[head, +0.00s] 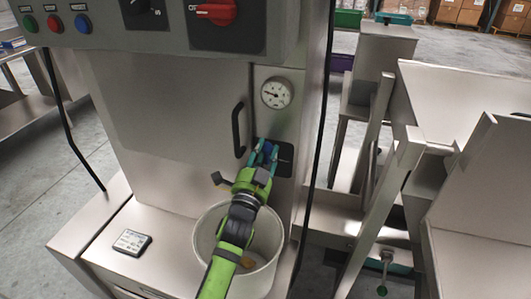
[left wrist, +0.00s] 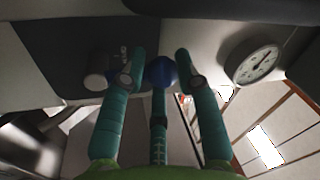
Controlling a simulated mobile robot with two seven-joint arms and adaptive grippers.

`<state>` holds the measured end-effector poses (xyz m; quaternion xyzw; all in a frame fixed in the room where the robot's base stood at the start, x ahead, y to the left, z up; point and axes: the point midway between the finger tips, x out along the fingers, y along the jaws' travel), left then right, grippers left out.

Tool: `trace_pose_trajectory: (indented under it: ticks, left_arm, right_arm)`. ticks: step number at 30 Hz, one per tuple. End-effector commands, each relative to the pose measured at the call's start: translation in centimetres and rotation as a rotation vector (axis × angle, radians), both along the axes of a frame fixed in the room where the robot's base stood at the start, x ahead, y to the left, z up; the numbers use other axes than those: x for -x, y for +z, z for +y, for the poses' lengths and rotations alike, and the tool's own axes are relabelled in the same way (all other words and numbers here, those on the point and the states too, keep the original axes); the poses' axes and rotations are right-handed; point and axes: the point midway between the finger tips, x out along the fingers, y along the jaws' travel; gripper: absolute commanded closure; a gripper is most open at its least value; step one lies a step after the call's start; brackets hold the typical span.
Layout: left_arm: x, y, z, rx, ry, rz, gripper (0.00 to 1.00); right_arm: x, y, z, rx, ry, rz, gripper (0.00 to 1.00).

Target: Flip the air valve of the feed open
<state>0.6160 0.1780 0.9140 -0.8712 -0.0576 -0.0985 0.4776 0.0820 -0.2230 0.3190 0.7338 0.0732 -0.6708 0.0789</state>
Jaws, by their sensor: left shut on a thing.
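The air valve is a blue knob (left wrist: 160,72) on a dark plate (head: 286,160) on the front of the steel machine, below a round gauge (head: 276,93). My left gripper (head: 264,153) is at this plate, its teal fingers pointing at the panel. In the left wrist view the left gripper (left wrist: 158,75) has the blue knob between its fingertips, shut on it. In the head view the fingers hide most of the knob. The gauge also shows in the left wrist view (left wrist: 254,63). Which way the knob is turned I cannot tell. My right gripper is not in view.
A black door handle (head: 238,130) is just left of the gripper. A pale bucket (head: 267,258) stands below my left arm. A control box with a red switch (head: 217,12) overhangs above. A small display unit (head: 131,242) lies on the ledge. Steel chutes (head: 470,110) stand right.

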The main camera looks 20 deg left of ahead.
Motion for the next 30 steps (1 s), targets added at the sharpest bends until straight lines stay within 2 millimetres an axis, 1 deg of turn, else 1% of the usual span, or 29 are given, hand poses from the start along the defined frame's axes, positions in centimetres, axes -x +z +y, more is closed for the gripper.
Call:
trace_pose_trajectory:
  ticks: [1, 14, 15, 16, 26, 30]
  left_arm:
    - [-0.01, 0.03, -0.54, 0.033, -0.015, 0.0, 1.0]
    - [-0.02, 0.27, -0.49, 0.04, -0.015, -0.006, 1.0]
    - [-0.03, 0.29, -0.5, 0.039, -0.015, -0.006, 0.51]
    - [-0.03, 0.3, -0.49, 0.038, -0.016, -0.007, 0.44]
    - [0.03, 0.15, -0.16, 0.029, -0.008, -0.003, 0.44]
    - [0.95, -0.17, -0.14, 0.027, -0.007, -0.002, 0.44]
  right_arm:
    - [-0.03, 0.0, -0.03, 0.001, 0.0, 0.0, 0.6]
    - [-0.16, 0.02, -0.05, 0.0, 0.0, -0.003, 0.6]
    - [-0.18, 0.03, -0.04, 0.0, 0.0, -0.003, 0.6]
    - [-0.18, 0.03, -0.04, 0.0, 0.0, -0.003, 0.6]
    - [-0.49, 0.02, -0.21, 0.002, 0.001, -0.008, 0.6]
    - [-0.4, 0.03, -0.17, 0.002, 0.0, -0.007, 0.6]
